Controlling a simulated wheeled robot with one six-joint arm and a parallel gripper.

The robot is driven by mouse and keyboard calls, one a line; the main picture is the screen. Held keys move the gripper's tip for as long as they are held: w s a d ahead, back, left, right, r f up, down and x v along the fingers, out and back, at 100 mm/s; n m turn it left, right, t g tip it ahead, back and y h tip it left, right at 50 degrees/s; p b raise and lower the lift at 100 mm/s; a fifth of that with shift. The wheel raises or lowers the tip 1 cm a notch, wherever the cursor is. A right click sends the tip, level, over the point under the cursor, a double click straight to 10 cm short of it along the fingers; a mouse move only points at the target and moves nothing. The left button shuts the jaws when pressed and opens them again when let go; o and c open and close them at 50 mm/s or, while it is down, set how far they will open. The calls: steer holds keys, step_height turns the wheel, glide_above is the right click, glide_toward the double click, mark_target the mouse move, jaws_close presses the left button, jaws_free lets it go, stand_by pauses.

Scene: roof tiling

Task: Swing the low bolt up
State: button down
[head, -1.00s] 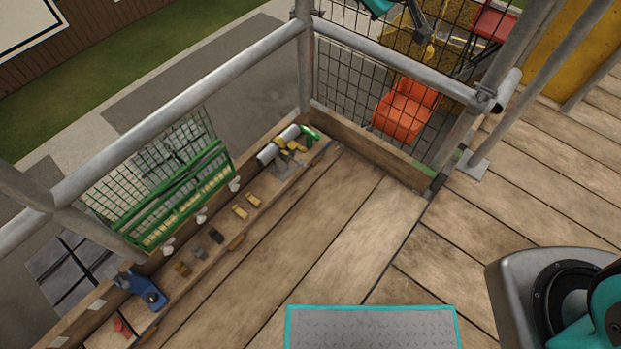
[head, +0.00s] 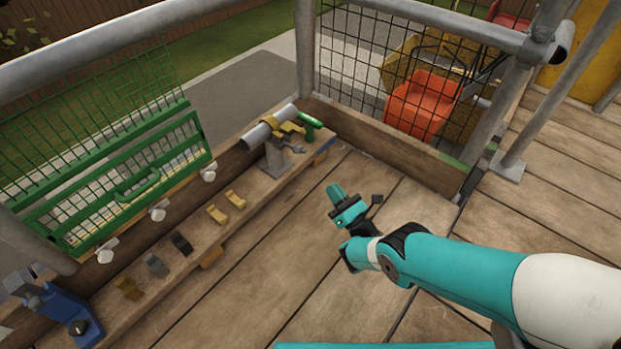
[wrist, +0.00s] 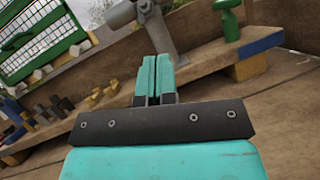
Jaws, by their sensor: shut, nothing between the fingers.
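A brass-coloured coupler (head: 287,130) sits around a short grey tube (head: 268,128) on a grey stand (head: 273,160) at the far end of the plank shelf. A dark grey bolt-like piece (head: 293,148) sticks out low on the coupler's right side; I cannot tell its exact angle. In the wrist view, the stand (wrist: 158,35) and a grey bolt end (wrist: 145,7) show at the top, beyond the fingers. My gripper (head: 335,190) is shut and empty, over the deck to the right of the stand and apart from it. It also shows in the wrist view (wrist: 157,77).
A green-handled piece (head: 311,120) stands right of the coupler. Several small blocks (head: 181,243) and a blue clamp (head: 65,315) lie along the shelf. A green mesh gate (head: 120,190) and grey rails border it. An orange seat (head: 422,103) is behind mesh. The deck planks (head: 270,260) are clear.

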step_height(320, 180, down, 2)
steer(key=s+n, duration=0.1)
steer(key=s, duration=0.1)
steer(key=n+g+y+b, duration=0.1)
steer(key=b, duration=0.7)
glide_toward(302, 152)
steer(key=w+a+f, duration=0.3)
steer(key=r, duration=0.1)
steer(key=w+r, duration=0.1)
steer(key=r, duration=0.1)
steer(key=shift+w+a+r, duration=0.25)
steer(key=shift+a+r, duration=0.15)
steer(key=shift+w+r, duration=0.1)
steer(key=shift+r, duration=0.25)
steer(key=shift+a+r+p, duration=0.1)
steer(key=shift+r+p, duration=0.1)
steer(key=shift+p, duration=0.45)
